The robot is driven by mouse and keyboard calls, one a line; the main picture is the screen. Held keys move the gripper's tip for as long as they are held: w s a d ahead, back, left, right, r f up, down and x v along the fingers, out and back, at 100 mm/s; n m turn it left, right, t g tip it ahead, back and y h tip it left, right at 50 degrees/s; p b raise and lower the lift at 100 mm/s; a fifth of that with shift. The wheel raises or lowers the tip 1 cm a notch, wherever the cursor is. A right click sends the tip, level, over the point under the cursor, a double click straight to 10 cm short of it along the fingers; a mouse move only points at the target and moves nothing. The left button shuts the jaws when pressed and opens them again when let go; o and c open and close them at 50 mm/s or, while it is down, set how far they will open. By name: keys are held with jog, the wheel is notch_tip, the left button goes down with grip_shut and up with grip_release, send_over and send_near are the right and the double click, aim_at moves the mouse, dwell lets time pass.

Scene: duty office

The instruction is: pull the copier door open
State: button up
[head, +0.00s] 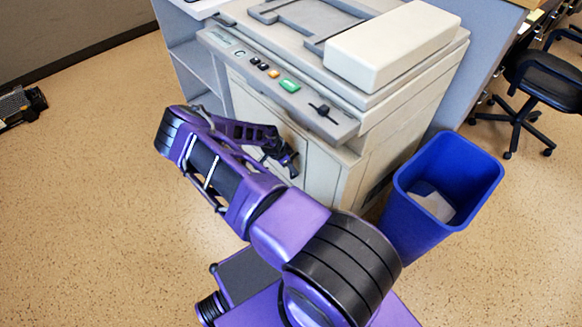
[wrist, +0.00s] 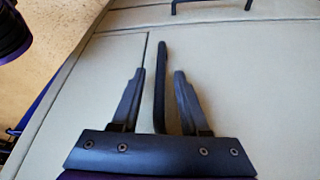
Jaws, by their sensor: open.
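The copier (head: 390,110) is a beige machine with a control panel along its front top edge. Its front door (head: 322,175) looks shut and flush in the head view. My gripper (head: 291,160) is at the copier's front, below the panel. In the wrist view the open fingers (wrist: 160,72) point at the pale copier front (wrist: 245,85). A dark bar handle (wrist: 161,70) lies between the two fingers, with gaps visible on both sides. I cannot tell the depth between the fingers and the handle. In the head view the handle is not clear behind my arm.
A blue bin (head: 425,210) with something pale inside stands close to the copier's right. A grey shelf unit (head: 195,65) is at its left. A black office chair (head: 540,85) is at the far right. The speckled floor at left is mostly free.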

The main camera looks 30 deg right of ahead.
jog(key=shift+d+f, duration=0.1)
jog(key=shift+f, duration=0.1)
grip_shut()
dwell(1.4)
